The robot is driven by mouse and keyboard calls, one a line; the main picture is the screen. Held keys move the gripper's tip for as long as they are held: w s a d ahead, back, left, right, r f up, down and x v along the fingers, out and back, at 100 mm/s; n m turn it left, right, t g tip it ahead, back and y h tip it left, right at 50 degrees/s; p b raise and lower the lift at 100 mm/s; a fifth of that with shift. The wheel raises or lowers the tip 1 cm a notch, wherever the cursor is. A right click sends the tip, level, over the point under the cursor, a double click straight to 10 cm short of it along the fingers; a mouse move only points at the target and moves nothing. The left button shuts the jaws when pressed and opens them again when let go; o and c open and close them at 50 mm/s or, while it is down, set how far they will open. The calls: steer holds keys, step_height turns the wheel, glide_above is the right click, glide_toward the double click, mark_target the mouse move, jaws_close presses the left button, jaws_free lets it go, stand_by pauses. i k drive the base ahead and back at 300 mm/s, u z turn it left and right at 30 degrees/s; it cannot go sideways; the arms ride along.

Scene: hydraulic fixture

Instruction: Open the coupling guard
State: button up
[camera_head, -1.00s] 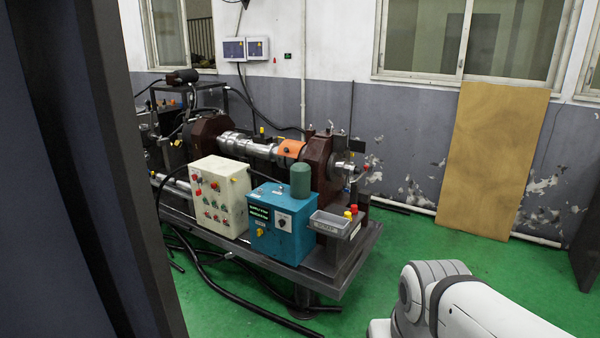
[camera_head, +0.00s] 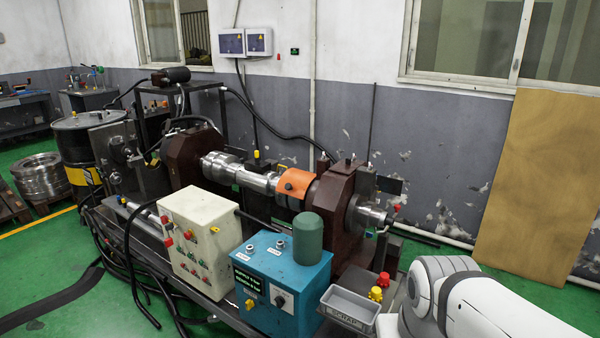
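The orange coupling guard (camera_head: 296,183) sits over the steel shaft (camera_head: 240,174), against the right dark-red bearing block (camera_head: 338,215). It has a small dark knob on its front face. The guard looks closed around the shaft. My white arm shows at the lower right, in front of the machine's right end. My gripper is outside the picture.
A cream button box (camera_head: 202,240), a teal control box (camera_head: 282,285) with a green cylinder (camera_head: 308,238) on it, and a grey bin (camera_head: 350,308) line the machine's front edge. Black hoses (camera_head: 135,270) hang at the left. Green floor shows at far left.

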mark_target(294, 182)
steer(key=i, duration=0.4)
steer(key=u, duration=1.65)
steer(key=i, duration=1.7)
steer(key=z, duration=2.1)
